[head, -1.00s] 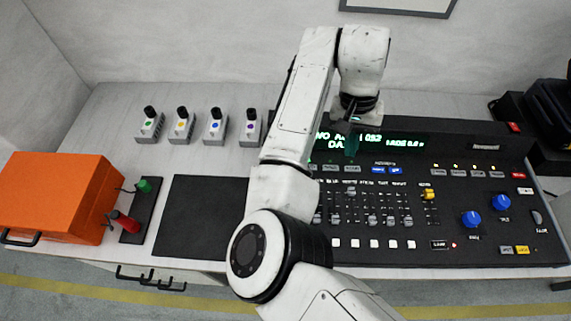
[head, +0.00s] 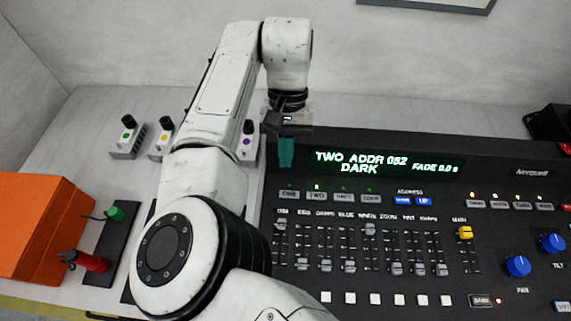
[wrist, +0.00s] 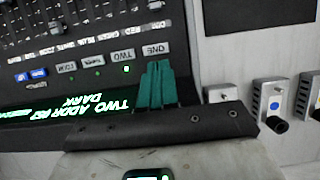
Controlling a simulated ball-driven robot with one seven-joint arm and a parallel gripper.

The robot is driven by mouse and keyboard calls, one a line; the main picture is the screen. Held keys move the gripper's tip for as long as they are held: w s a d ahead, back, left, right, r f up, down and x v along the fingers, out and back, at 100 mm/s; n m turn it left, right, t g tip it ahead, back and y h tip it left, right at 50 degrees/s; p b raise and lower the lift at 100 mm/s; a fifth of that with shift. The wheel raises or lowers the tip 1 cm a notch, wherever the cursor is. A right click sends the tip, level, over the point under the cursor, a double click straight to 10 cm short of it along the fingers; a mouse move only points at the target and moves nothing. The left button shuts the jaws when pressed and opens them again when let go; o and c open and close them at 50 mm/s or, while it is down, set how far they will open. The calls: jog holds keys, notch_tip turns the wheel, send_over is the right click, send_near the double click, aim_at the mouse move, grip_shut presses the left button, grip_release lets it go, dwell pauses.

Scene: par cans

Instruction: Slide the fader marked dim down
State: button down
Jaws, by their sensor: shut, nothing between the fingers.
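The lighting console (head: 400,190) fills the right of the head view. The fader marked dim is the leftmost in the row; its grey cap (head: 281,225) sits high in its slot, just under the label. In the wrist view, which shows the console upside down, a pale cap (wrist: 155,5) at the top edge appears to be the same fader. My gripper (head: 286,163) has teal fingers, shut and empty. It hangs above the console's upper left, left of the display (head: 385,165) and behind the dim fader. The fingers also show in the wrist view (wrist: 157,75), near the ONE button.
Several small switch boxes, one with a blue dot (wrist: 275,105), stand left of the console. An orange case (head: 38,225) and a dark plate with green and red handles (head: 88,262) lie farther left. Other faders stand close to the dim fader's right.

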aim_at(282, 224)
jog(key=p+x, duration=0.1)
jog(key=x, duration=0.7)
jog(key=s+p, duration=0.1)
jog(key=s, duration=0.2)
jog(key=shift+s+a+f, duration=0.1)
jog(key=shift+f, duration=0.05)
jog(key=shift+s+f, duration=0.1)
jog(key=shift+s, duration=0.35)
